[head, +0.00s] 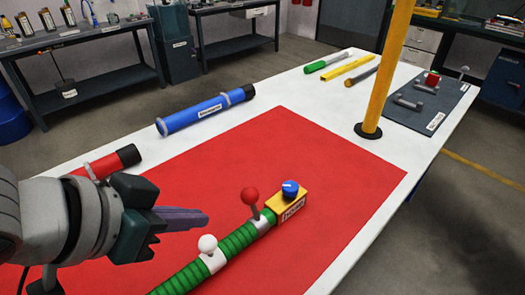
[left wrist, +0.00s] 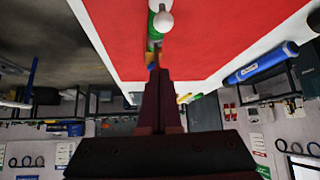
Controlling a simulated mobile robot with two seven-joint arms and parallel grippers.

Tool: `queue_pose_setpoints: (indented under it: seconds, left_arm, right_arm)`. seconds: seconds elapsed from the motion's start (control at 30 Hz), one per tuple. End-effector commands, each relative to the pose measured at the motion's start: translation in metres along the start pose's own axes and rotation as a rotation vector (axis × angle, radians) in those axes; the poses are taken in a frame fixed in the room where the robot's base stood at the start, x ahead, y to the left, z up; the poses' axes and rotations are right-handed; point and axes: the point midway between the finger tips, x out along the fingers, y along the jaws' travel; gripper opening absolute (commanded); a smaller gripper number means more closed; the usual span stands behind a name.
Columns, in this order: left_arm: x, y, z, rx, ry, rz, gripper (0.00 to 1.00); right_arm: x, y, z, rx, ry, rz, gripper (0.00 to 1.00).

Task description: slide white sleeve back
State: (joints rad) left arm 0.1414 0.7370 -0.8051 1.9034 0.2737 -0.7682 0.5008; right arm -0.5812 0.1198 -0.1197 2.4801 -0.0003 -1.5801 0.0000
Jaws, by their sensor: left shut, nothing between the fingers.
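A green ribbed tube (head: 183,279) lies on the red mat (head: 310,150) and runs up to a yellow block (head: 290,205) with a blue knob (head: 290,188). The white sleeve (head: 214,262) with a white ball knob (head: 207,243) sits around the tube. A second pale collar with a red ball lever (head: 250,196) is nearer the block. My left gripper (head: 206,219) is shut and empty, in the picture just above and left of the white knob, apparently apart from it. In the left wrist view the shut fingers (left wrist: 160,72) point toward the tube, below the white ball (left wrist: 163,22). My right gripper is out of view.
A blue tube (head: 205,112) and a red tube (head: 115,162) lie along the white table's left side. A yellow post (head: 385,70) stands beyond the mat's far right. Green and yellow tubes lie at the far end; a dark tray (head: 425,100) holds parts. The mat beyond the tube is clear.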

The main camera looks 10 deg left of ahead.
Motion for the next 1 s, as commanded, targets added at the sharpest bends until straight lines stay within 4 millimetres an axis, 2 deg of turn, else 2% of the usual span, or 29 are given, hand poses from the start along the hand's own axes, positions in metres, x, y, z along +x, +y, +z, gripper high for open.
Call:
queue_pose_setpoints:
  seconds: [0.03, 0.13, 0.57, 0.73, 1.0]
  left_arm:
    - [0.001, -0.009, -0.001, 0.002, 0.003, -0.008, 0.00]
    - [0.003, -0.015, -0.001, -0.002, 0.009, -0.008, 0.00]
    - [0.007, -0.015, -0.001, -0.004, 0.011, -0.005, 0.00]
    - [0.030, -0.015, -0.001, -0.004, 0.012, -0.006, 0.00]
    - [0.087, -0.015, 0.000, -0.003, 0.012, -0.006, 0.00]
  right_arm:
    - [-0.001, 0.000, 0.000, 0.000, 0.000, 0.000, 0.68]
    - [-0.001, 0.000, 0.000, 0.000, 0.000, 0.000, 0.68]
    - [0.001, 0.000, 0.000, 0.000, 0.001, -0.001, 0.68]
    - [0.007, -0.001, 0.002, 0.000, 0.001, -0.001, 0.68]
    - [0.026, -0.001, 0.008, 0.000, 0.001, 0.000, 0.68]
